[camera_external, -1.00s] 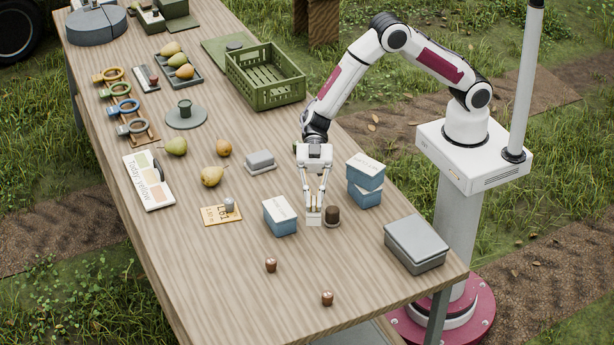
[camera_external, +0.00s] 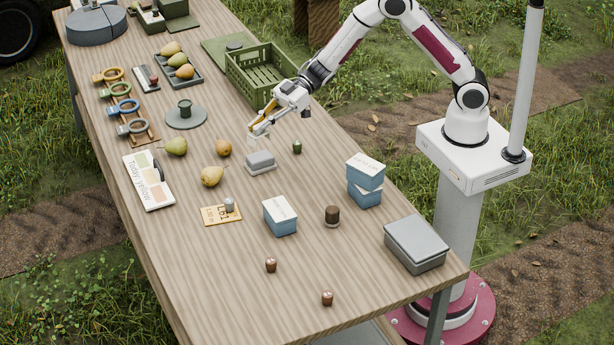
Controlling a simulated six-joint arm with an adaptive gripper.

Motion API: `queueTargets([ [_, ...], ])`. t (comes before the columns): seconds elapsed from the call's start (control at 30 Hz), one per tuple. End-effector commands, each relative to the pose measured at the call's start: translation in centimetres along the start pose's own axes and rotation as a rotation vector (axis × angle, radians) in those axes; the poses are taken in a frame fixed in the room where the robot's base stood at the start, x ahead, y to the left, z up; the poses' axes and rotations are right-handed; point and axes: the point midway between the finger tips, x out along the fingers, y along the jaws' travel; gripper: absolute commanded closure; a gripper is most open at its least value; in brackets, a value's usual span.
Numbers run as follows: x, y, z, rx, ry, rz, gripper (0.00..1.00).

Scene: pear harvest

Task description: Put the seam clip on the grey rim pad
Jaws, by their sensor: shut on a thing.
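My gripper (camera_external: 259,130) is tilted down to the left, above the table's middle, left of the green crate's near corner. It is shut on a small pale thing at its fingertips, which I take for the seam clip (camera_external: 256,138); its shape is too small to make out. An orange-yellow strip shows along the fingers. A grey block on a flat base (camera_external: 260,161), possibly the grey rim pad, sits just below the gripper in the picture. The gripper looks apart from it.
The green crate (camera_external: 265,82) stands behind the gripper. A small dark green item (camera_external: 297,147) lies to the right. Pears (camera_external: 212,176) lie to the left. A blue box (camera_external: 280,216), stacked blue boxes (camera_external: 365,182) and a brown cylinder (camera_external: 332,214) stand nearer the front.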

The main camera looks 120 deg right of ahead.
Motion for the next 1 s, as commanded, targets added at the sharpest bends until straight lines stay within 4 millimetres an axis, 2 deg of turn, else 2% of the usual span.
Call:
queueTargets([
  [0.03,-1.0,1.5,0.2,0.014,0.001,0.043,1.0],
  [0.13,-2.9,4.1,0.9,0.042,0.0,0.128,1.0],
  [0.3,-4.6,6.4,2.2,0.073,-0.001,0.228,1.0],
  [0.67,-5.3,7.8,3.8,0.094,0.0,0.301,1.0],
  [1.0,-5.3,7.7,3.8,0.092,0.0,0.296,1.0],
])
